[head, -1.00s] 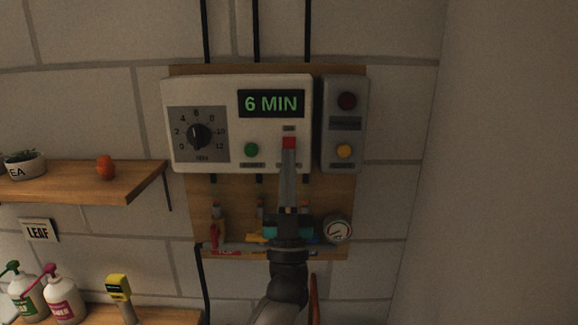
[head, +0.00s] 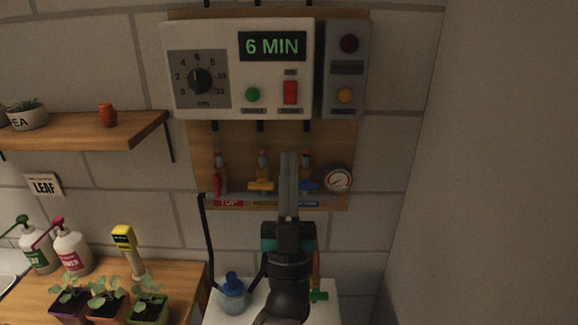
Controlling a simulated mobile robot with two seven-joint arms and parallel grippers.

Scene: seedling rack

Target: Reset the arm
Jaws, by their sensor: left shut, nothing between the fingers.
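My left gripper (head: 289,157) is shut and empty. It points up in front of the wooden backboard (head: 230,148), below the white timer box (head: 240,110). It covers part of the blue-handled valve (head: 308,185). The timer's display (head: 272,46) reads 6 MIN. The box carries a black dial (head: 200,81), a green button (head: 252,95) and a red switch (head: 290,92). The fingertips look apart from the red switch. My right gripper is not in view.
A grey box (head: 347,70) with a dark red and an amber light sits right of the timer. A red valve (head: 217,182), a yellow valve (head: 262,185) and a gauge (head: 338,179) are below. A shelf (head: 90,135) juts out above.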

